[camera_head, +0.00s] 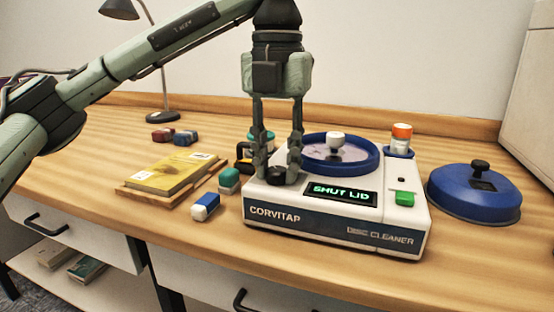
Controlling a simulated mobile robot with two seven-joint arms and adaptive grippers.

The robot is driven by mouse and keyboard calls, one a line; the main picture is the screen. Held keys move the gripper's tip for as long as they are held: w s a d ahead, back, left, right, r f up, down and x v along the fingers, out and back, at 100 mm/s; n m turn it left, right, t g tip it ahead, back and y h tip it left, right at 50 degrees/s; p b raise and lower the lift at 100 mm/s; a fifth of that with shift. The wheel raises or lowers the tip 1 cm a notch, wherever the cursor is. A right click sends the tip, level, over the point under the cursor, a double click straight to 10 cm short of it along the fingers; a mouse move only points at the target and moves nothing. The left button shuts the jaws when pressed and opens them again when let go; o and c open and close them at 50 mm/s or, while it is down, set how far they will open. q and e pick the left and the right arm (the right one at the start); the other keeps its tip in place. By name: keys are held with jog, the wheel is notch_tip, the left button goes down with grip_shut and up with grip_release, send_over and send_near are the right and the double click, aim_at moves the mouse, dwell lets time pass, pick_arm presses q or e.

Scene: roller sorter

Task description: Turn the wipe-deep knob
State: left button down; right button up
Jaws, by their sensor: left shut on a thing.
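The white disc cleaner (292,219), marked CORVITAP, stands on the desk, and its green display (341,194) reads "SHUT LID". A small black knob (276,177) sits at the left of its top face; no label on it can be read. My left gripper (279,180) points straight down over this knob, with its fingers closed on it and partly hiding it. The round blue-rimmed well (371,167) is open and holds a pale disc with a white-topped spindle (336,139). My right gripper is not in view.
A blue lid (474,196) with a black handle lies right of the machine. A yellow book (170,172) and small blocks (206,207) lie left; a lamp (162,116) stands behind.

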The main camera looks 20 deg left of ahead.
aim_at(277, 170)
pick_arm(q)
jog(key=c, duration=1.2)
grip_release()
jog(key=shift+r, duration=6)
